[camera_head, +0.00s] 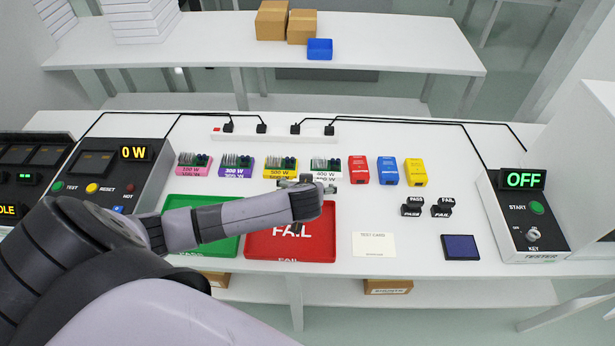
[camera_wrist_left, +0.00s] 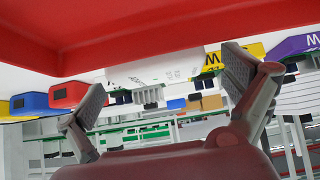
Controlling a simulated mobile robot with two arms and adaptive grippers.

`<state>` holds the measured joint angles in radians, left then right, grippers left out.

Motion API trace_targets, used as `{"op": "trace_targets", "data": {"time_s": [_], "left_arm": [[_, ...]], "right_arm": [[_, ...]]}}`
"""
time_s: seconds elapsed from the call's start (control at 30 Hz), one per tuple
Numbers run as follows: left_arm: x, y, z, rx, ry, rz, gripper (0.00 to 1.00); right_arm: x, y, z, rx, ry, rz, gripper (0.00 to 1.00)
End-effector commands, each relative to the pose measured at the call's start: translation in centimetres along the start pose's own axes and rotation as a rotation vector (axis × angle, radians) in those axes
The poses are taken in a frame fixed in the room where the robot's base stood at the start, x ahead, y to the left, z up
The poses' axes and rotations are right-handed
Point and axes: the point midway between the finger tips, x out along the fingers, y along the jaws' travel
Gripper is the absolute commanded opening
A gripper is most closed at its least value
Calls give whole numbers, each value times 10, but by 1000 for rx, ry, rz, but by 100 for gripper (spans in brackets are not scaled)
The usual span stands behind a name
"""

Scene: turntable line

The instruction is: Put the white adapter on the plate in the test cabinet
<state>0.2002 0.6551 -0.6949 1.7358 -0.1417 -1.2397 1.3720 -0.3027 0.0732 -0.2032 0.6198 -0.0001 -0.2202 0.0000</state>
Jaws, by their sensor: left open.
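The white adapter (camera_head: 326,168) stands on the table at the right end of a row of similar adapters, with a finned top and a wattage label. My left gripper (camera_head: 306,183) is open just in front of it, above the far edge of the red tray. In the left wrist view the white adapter (camera_wrist_left: 155,72) shows between the spread fingers of the gripper (camera_wrist_left: 165,72); I cannot tell whether they touch it. A white cabinet (camera_head: 590,130) is partly visible at the right edge; its inside and any plate are hidden. My right gripper is not in view.
Pink (camera_head: 194,164), purple (camera_head: 237,165) and yellow (camera_head: 281,166) adapters stand left of the white one. Red (camera_head: 359,170), blue (camera_head: 388,170) and yellow (camera_head: 415,172) boxes stand right. A red FAIL tray (camera_head: 325,245) and tester (camera_head: 522,215) reading OFF are in front.

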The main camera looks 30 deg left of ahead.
Motion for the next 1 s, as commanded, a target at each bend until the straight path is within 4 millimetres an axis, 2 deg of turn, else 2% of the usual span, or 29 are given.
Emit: {"op": "trace_targets", "data": {"time_s": [0.13, 0.4, 1.0], "left_arm": [[11, 1, 1, 0, -1, 2, 98], [13, 1, 1, 0, -1, 2, 97], [13, 1, 1, 0, -1, 2, 57]], "right_arm": [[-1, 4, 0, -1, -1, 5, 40], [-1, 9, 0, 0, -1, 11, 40], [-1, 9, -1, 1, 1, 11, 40]]}}
